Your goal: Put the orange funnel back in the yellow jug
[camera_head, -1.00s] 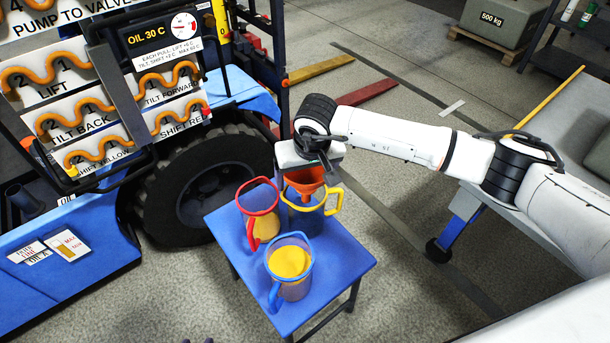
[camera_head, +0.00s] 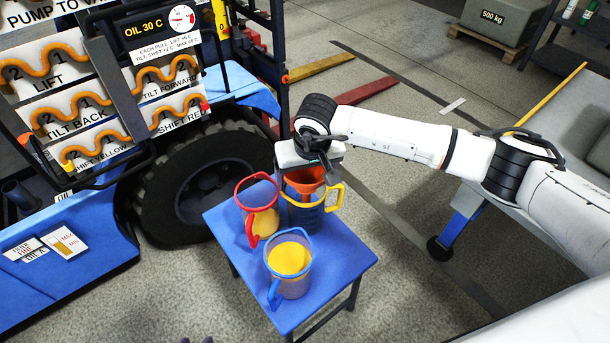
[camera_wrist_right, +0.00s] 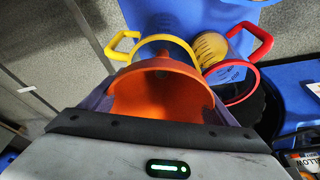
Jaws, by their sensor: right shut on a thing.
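The orange funnel (camera_head: 304,183) is held by its rim in my right gripper (camera_head: 312,168), which is shut on it. The yellow jug (camera_head: 308,216), clear with a yellow rim and handle, stands on the blue table. In the head view the funnel overlaps the jug's mouth. In the right wrist view the funnel's wide orange mouth (camera_wrist_right: 160,92) covers the near part of the yellow jug (camera_wrist_right: 160,48). The spout is hidden, so I cannot tell how deep it sits. Small dark tips at the bottom edge of the head view may be my left gripper (camera_head: 196,340).
A red-rimmed jug (camera_head: 262,222) stands close left of the yellow jug. A blue-handled jug with yellow contents (camera_head: 290,262) stands in front. The small blue table (camera_head: 335,262) has bare room at its right. A truck wheel (camera_head: 200,185) is left of the table.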

